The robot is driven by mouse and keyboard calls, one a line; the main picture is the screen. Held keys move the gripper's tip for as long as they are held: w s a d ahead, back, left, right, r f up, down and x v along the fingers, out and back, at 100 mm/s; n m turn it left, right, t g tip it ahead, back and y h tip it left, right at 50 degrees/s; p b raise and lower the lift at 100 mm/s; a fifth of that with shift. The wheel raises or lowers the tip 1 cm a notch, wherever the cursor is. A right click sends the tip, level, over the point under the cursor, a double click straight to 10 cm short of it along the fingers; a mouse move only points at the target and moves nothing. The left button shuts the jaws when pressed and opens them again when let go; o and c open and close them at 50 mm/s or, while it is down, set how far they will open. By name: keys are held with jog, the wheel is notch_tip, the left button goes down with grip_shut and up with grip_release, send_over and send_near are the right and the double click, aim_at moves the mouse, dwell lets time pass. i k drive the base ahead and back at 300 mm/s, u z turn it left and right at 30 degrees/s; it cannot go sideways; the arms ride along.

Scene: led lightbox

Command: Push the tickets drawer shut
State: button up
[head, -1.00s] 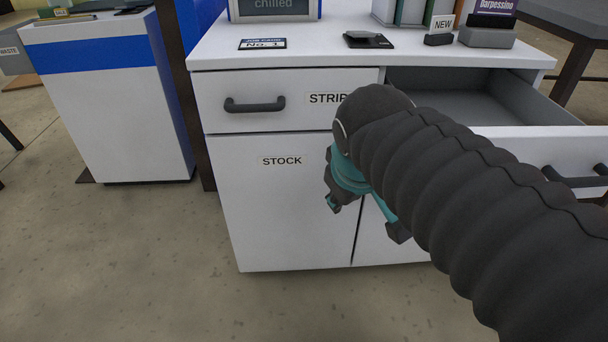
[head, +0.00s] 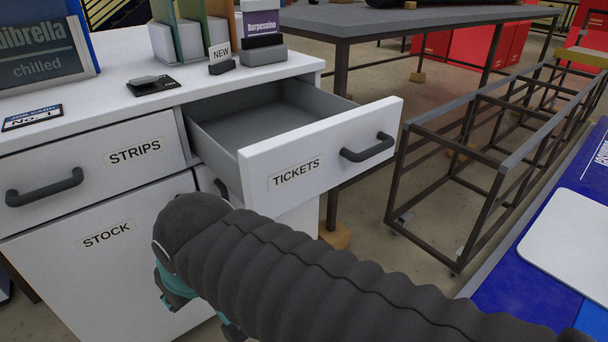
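The tickets drawer (head: 318,160) is pulled well out of the white cabinet (head: 127,205). Its white front carries a TICKETS label (head: 296,173) and a dark bar handle (head: 367,148). The grey inside that shows looks empty. My gripper (head: 196,312) is at the lower left, in front of the cabinet doors, lower than the drawer and to its left. It is apart from the handle. Its teal and dark parts are partly hidden by my dark ribbed arm, and its fingertips do not show clearly.
The strips drawer (head: 92,165) is shut, left of the tickets drawer. A display sign (head: 40,45) and several small items stand on the cabinet top. A dark metal frame (head: 480,160) stands to the right, with a blue surface (head: 550,235) at the right edge. A grey table (head: 400,20) is behind.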

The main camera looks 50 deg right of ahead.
aim_at(277, 146)
jog(key=z, duration=3.35)
jog(key=k, duration=0.6)
jog(key=u, duration=1.1)
